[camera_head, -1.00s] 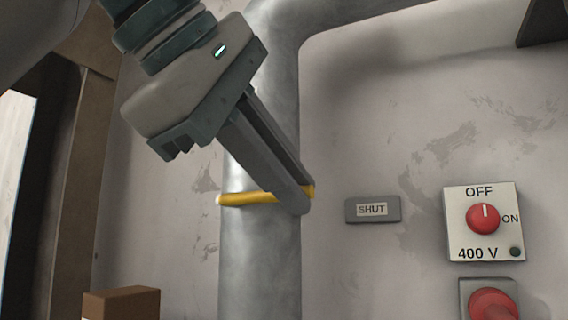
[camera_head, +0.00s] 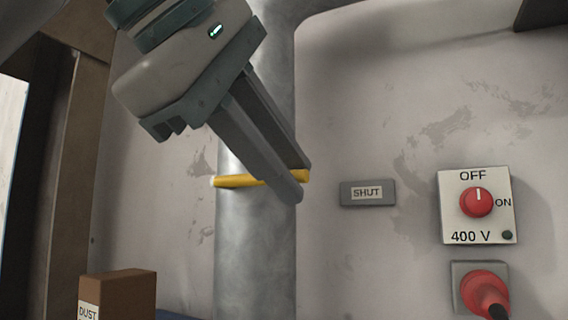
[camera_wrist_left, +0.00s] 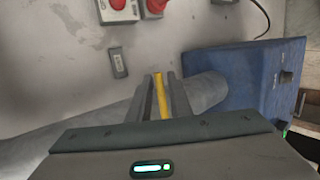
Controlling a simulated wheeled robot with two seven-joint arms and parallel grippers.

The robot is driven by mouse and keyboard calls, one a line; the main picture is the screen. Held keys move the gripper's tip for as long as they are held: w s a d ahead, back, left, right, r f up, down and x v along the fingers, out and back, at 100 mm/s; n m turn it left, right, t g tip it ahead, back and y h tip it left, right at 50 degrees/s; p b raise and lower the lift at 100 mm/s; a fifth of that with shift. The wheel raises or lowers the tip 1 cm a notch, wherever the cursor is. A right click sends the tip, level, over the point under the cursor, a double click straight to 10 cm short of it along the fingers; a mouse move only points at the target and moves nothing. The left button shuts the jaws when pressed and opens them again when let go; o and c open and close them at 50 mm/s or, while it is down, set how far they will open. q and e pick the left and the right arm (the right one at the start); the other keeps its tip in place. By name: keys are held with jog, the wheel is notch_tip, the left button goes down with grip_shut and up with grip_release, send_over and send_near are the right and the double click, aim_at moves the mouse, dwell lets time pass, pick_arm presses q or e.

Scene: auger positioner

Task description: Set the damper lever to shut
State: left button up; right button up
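The yellow damper lever (camera_head: 232,181) lies nearly level across a grey vertical pipe (camera_head: 255,250). Its right end points toward a grey plate marked SHUT (camera_head: 367,193) on the wall. My left gripper (camera_head: 298,183) comes down from the upper left, with one finger above the lever's right part and one below it. The near finger hides part of the lever. In the left wrist view the lever (camera_wrist_left: 161,98) runs between the fingers (camera_wrist_left: 161,78), which look slightly apart from it. The SHUT plate also shows there (camera_wrist_left: 118,64). My right gripper is not in view.
A switch box marked OFF, ON and 400 V (camera_head: 477,207) is on the wall at right, with a red plug (camera_head: 486,290) below it. A brown box labelled DUST (camera_head: 122,290) stands at lower left. A blue cabinet (camera_wrist_left: 240,80) shows in the left wrist view.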

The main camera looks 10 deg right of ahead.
pick_arm(q)
jog(key=b+v, duration=0.3)
jog(key=v, duration=1.4)
jog(key=shift+r+b, duration=0.15)
jog(key=shift+b, duration=0.2)
jog(key=shift+s, duration=0.1)
